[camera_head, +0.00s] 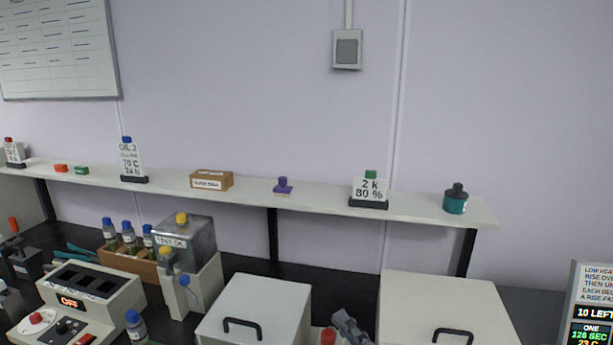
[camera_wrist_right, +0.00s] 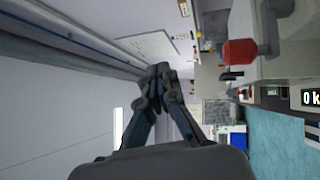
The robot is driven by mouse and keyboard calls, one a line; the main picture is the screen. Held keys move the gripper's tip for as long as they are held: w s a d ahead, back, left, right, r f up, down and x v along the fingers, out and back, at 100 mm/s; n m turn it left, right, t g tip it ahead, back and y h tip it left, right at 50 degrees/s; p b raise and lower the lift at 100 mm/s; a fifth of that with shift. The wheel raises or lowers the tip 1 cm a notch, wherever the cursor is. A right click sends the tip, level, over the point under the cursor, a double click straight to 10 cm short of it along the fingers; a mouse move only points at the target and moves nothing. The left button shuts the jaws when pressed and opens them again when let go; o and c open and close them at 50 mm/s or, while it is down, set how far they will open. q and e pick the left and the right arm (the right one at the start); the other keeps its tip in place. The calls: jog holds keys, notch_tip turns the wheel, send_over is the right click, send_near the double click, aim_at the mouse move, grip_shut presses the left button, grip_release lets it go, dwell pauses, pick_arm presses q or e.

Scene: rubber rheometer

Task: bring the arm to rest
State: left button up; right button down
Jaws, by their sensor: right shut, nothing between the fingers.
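My right gripper (camera_head: 350,326) shows at the bottom edge of the head view, between two pale boxes with black handles. In the right wrist view the right gripper (camera_wrist_right: 158,72) has its fingertips together, with nothing between them. It appears to be held in free air, apart from the objects around it. A red knob-like part (camera_wrist_right: 238,52) is to the right of the fingers in the wrist view. My left gripper does not show in either view.
The left pale box (camera_head: 258,300) and right pale box (camera_head: 445,300) flank the right gripper. A shelf (camera_head: 330,208) with signs and small items runs behind. A test oil tank (camera_head: 188,245) and a bottle rack (camera_head: 143,268) stand left.

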jog(key=s+d+f+m+g+h, duration=0.2)
jog(key=s+d+f+m+h, duration=0.1)
jog(key=d+f+m+h, duration=0.5)
jog(key=s+d+f+m+g+h, duration=0.1)
jog(key=s+d+f+m+h, duration=0.35)
jog(key=m, duration=0.65)
jog(key=s+f+m+g, duration=0.3)
jog(key=s+f+g, duration=0.2)
jog(key=s, duration=0.5)
jog(key=s+f+m+g, duration=0.2)
jog(key=s+f+g, duration=0.4)
jog(key=s, duration=0.4)
notch_tip(320, 180, down, 25)
jog(key=b, duration=0.1)
jog(key=s+d+f+g, duration=0.1)
jog(key=s+d+f, duration=0.1)
jog(key=s+f, duration=0.7)
jog(key=s+d+f+g+b, duration=0.1)
jog(key=s+d+f, duration=0.1)
jog(key=s+f, duration=0.6)
notch_tip(320, 180, down, 2)
jog(key=shift+s+f+n, duration=0.15)
jog(key=shift+s+n, duration=0.15)
jog(key=shift+s, duration=0.05)
